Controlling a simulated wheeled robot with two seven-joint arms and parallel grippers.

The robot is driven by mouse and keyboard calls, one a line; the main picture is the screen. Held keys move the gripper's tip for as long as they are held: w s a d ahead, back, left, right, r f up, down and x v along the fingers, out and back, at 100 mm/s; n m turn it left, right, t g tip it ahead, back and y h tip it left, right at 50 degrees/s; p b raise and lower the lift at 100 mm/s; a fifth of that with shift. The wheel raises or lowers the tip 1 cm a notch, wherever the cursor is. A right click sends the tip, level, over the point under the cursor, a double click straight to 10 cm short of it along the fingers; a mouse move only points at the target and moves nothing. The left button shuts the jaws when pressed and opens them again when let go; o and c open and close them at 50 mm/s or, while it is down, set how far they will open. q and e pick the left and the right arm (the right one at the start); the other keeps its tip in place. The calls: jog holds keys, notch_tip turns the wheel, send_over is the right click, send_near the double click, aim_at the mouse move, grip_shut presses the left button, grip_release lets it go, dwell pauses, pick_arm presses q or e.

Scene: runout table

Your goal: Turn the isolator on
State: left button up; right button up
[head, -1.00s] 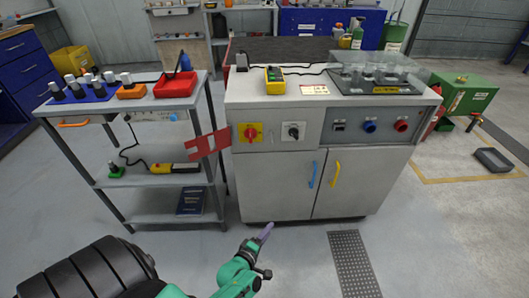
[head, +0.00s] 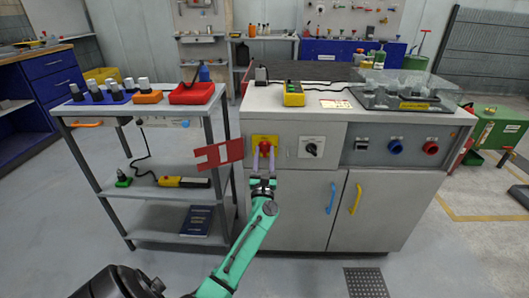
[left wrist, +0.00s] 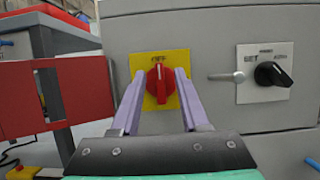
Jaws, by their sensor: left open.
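The isolator is a red rotary knob (left wrist: 160,83) on a yellow plate (left wrist: 180,60) at the left of the cabinet's front panel. In the left wrist view the knob stands upright, pointing at the word OFF above it. In the head view the knob (head: 264,147) sits between my fingers. My left gripper (head: 263,160) is open, with its two purple fingers on either side of the knob. In the left wrist view the left gripper (left wrist: 155,95) frames the knob; whether the fingers touch it I cannot tell. My right gripper is not in view.
A red slotted plate (head: 219,154) sticks out left of the isolator. A black selector knob (left wrist: 272,74) on a white plate and a small metal lever (left wrist: 226,76) are to the right. A grey shelf trolley (head: 160,195) stands left of the cabinet (head: 287,205).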

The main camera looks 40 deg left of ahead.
pick_arm(q)
jog(key=shift+w+a+r, duration=0.1)
jog(key=shift+w+a, duration=0.15)
grip_shut()
